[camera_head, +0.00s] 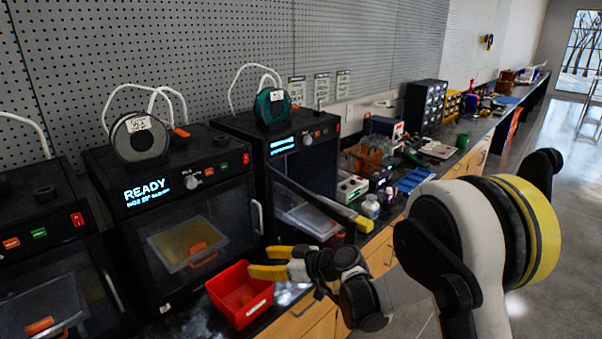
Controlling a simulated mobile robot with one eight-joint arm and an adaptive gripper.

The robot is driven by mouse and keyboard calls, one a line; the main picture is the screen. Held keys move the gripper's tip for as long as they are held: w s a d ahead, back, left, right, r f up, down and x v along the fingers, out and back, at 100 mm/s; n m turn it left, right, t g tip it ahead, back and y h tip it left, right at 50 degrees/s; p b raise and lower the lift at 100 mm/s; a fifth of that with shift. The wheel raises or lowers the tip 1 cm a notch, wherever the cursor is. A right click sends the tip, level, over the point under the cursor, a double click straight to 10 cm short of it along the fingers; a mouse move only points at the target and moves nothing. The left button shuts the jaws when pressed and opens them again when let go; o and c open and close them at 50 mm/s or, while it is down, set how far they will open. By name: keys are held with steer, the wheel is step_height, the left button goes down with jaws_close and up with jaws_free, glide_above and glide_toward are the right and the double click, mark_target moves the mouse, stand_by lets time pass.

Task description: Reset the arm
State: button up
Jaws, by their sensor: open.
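My gripper (262,262) is at the lower middle, at the end of my white and black arm, which reaches in from the right. Its two yellow-tipped fingers point left and are apart, with nothing seen between them. The fingers are over or beside the right rim of an open red bin (232,309) at the bench's front edge. I cannot tell whether they touch it. The bin looks empty in the part I see.
Black 3D printers line the bench at left; one printer (190,185) reads READY. White bottles (370,207) and a blue tray (412,181) stand farther along. The floor (565,215) at right is clear.

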steer(key=s+d+r+m+t+h, duration=0.1)
steer(key=s+d+r+m+h, duration=0.2)
steer(key=s+d+r, duration=0.35)
steer(key=s+d+r+m+h, duration=0.3)
steer(key=s+d+r, duration=0.1)
steer(key=d, duration=0.6)
steer(key=s+d+m+h, duration=0.6)
steer(key=s+d+m, duration=0.1)
steer(key=s+d, duration=1)
steer(key=shift+f+t, duration=0.3)
steer(key=shift+f, duration=0.1)
